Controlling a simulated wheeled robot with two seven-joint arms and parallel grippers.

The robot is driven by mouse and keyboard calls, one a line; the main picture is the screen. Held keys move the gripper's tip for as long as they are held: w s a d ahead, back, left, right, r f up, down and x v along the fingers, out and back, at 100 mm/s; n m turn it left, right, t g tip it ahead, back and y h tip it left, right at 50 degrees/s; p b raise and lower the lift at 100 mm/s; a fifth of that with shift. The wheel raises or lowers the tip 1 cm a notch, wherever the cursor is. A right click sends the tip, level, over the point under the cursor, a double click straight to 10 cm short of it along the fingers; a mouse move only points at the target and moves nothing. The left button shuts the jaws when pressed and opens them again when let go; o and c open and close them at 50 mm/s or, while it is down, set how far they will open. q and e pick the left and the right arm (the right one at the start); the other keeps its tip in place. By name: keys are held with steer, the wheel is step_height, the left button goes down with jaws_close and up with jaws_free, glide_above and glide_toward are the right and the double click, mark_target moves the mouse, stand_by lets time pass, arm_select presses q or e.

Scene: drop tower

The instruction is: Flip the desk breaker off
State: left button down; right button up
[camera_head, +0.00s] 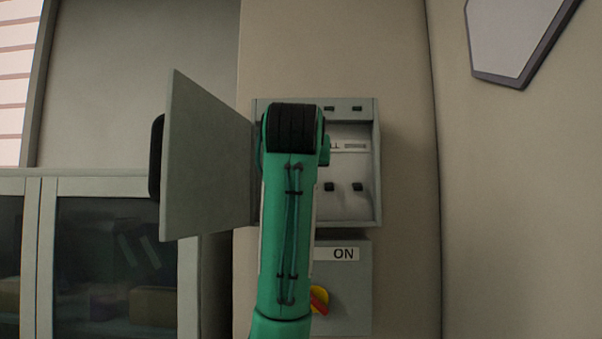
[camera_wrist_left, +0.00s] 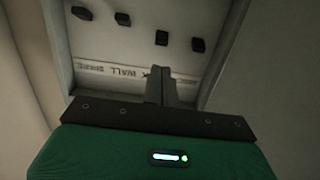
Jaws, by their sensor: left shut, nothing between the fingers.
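A grey breaker panel (camera_head: 377,160) is open on the wall, with small black switches (camera_head: 357,187) in an upper and a lower row. Part of its label strip (camera_head: 350,146) shows, reading "LL". In the left wrist view the strip (camera_wrist_left: 105,70) appears upside down, with "WALL" and "SPARE" legible and the rest partly covered. Several black switches (camera_wrist_left: 162,38) lie beyond it; I cannot tell which is the desk breaker. My left gripper (camera_wrist_left: 160,82) is shut and empty in front of the strip, its fingertips short of the switches in the picture. In the head view my green arm hides it. My right gripper is out of view.
The panel door (camera_head: 205,160) swings open to the left of my arm. Below the panel is a grey box (camera_head: 350,280) with an "ON" label (camera_head: 337,254) and a red and yellow rotary knob (camera_head: 319,299). A glass-fronted cabinet (camera_head: 187,285) stands at lower left.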

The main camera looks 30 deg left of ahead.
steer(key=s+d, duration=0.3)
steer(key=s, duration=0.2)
arm_select(q)
steer(key=p+x, duration=0.6)
steer(key=x, duration=0.2)
steer(key=shift+w+r, duration=0.2)
steer(key=shift+r, duration=0.1)
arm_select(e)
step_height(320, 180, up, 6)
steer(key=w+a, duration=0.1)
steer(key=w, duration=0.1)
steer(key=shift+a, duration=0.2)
arm_select(q)
steer(key=shift+a, duration=0.15)
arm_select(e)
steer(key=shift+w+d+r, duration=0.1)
arm_select(q)
steer(key=shift+f, duration=0.1)
